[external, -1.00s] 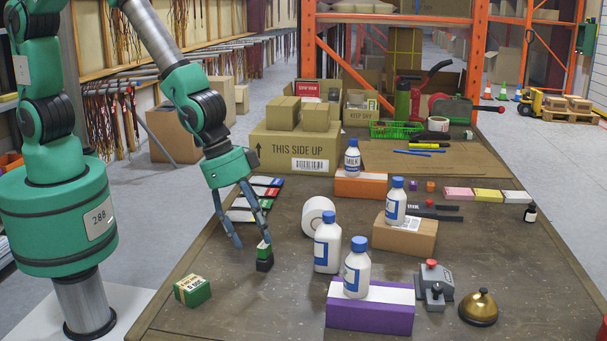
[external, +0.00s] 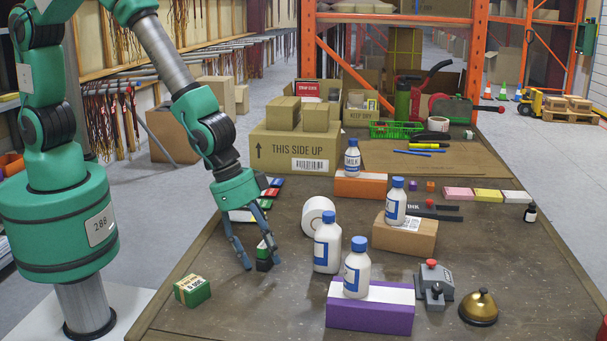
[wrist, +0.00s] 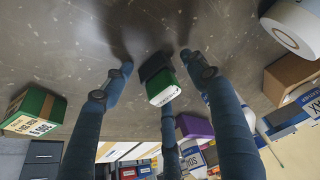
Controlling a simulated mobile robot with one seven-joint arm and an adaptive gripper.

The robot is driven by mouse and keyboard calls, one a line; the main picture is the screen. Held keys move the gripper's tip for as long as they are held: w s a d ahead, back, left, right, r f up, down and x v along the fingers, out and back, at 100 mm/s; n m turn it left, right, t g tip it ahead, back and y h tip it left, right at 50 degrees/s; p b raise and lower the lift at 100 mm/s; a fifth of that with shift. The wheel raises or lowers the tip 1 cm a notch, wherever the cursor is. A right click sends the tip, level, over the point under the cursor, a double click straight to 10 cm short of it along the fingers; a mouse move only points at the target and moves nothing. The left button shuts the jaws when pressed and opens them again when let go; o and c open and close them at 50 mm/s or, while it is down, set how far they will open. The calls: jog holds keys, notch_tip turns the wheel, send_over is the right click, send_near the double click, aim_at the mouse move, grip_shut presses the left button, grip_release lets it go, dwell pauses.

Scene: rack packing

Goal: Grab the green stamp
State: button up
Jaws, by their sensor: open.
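The green stamp (external: 263,252) is a small upright block with a green upper part and a black base, standing on the table. In the wrist view the stamp (wrist: 164,88) shows its pale labelled top between my fingers. My gripper (external: 261,263) is low over the table with its fingers spread around the stamp. In the wrist view my gripper (wrist: 157,66) is open, with one finger on the left, one on the right and a third below the stamp. I see no clear contact with the stamp.
A green box (external: 192,291) lies to the front left. A white roll (external: 318,216), a white bottle (external: 327,242) and a purple box (external: 370,317) are to the right. Behind stand colored stamp-like boxes (external: 270,192) and a large carton (external: 300,155).

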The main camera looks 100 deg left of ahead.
aim_at(261, 243)
dwell(0.4)
grip_shut()
jog(key=shift+r, duration=0.1)
jog(key=shift+r, duration=0.45)
notch_tip(261, 243, up, 3)
jog(key=shift+s+p, duration=0.1)
jog(key=shift+p, duration=0.8)
jog(key=s+a, duration=0.1)
jog(key=s, duration=0.4)
jog(key=s+a+p, duration=0.1)
jog(key=s, duration=0.4)
jog(key=s+a+r+p, duration=0.1)
jog(key=s, duration=0.4)
jog(key=shift+s+a, duration=0.2)
jog(key=shift+a, duration=0.1)
